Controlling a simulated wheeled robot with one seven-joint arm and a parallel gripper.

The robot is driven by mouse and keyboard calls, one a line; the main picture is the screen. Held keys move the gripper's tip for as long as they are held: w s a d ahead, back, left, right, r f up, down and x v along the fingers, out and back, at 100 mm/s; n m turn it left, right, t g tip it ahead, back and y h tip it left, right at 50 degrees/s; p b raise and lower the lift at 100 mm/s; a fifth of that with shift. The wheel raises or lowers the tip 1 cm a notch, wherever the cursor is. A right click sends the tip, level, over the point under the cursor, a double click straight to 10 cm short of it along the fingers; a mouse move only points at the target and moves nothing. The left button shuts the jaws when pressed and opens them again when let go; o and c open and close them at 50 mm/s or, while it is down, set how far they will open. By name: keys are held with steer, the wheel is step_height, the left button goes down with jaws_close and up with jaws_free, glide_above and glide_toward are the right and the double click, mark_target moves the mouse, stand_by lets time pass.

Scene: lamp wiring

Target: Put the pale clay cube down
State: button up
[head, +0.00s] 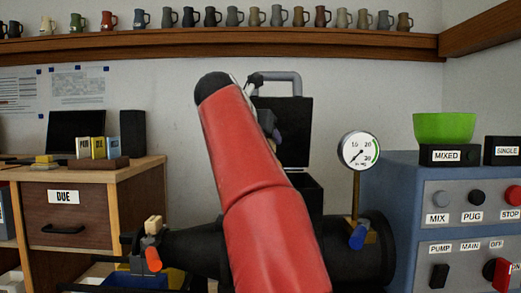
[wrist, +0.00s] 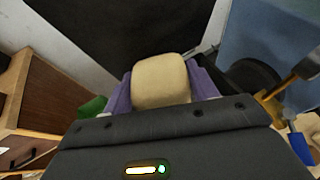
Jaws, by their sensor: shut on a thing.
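The pale clay cube (wrist: 161,80) is a tan block with rounded edges. It sits between the two purple fingers of my gripper (wrist: 161,84) in the wrist view, and the fingers are shut on it. The cube is held in front of a large dark surface. In the head view my red arm covers most of my gripper (head: 272,128); only a little grey and purple shows beside the arm. The cube cannot be made out there.
A black machine (head: 353,252) with a pressure gauge (head: 358,150) and a blue-handled valve (head: 358,237) stands behind my arm. A blue control cabinet (head: 400,185) bearing a green bowl (head: 444,127) is at right. A wooden desk (head: 145,172) is at left, and a mug shelf (head: 230,40) runs above.

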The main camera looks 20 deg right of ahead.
steer(key=shift+f, duration=1.7)
steer(key=shift+f+b, duration=0.35)
steer(key=shift+f, duration=0.3)
steer(key=o, duration=1.5)
steer(key=shift+r, duration=0.15)
